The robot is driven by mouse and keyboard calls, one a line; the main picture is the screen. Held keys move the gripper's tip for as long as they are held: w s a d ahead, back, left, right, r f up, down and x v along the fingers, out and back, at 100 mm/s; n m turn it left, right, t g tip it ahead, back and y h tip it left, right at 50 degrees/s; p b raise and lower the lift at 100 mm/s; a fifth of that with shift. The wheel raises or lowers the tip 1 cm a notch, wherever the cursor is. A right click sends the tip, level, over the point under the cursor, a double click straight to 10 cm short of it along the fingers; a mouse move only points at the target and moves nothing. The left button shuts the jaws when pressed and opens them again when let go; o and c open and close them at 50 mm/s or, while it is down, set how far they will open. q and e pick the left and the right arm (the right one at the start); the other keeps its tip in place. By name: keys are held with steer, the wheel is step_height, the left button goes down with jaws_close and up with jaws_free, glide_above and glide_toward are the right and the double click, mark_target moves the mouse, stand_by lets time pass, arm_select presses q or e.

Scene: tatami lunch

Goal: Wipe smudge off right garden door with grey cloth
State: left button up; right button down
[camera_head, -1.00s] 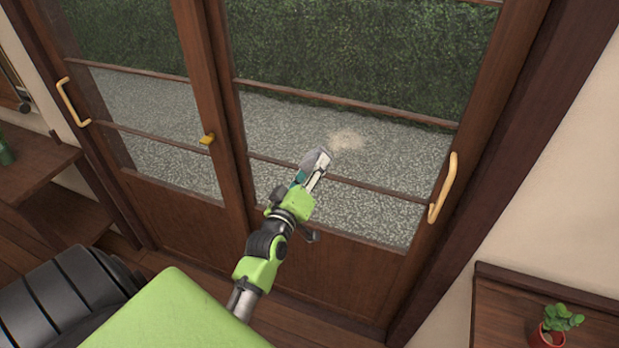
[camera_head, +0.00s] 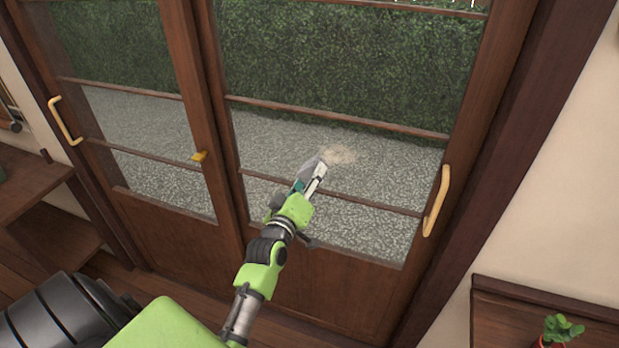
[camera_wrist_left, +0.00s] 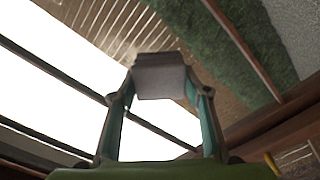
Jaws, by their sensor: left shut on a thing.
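The right garden door (camera_head: 330,290) is a closed wooden frame with glass panes. A pale beige smudge (camera_head: 339,154) is on its middle pane. My left gripper (camera_head: 314,172) is in front of this pane, just below and left of the smudge. It is shut on the grey cloth (camera_head: 307,170), which shows as a small grey piece at the fingertips. In the left wrist view the cloth (camera_wrist_left: 160,78) spans both fingertips as a dark grey block. I cannot tell whether the cloth touches the glass. My right gripper is not in view.
A yellow handle (camera_head: 437,203) is on the right door's right side. A potted plant (camera_head: 562,328) stands on a shelf at lower right. A wooden shelf (camera_head: 35,172) is at left.

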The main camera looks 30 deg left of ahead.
arm_select(q)
steer(key=shift+w, duration=0.35)
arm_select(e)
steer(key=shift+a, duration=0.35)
arm_select(q)
steer(key=shift+w+a, duration=0.25)
steer(key=shift+w, duration=0.4)
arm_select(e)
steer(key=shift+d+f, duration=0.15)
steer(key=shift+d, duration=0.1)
arm_select(q)
steer(key=shift+d, duration=0.15)
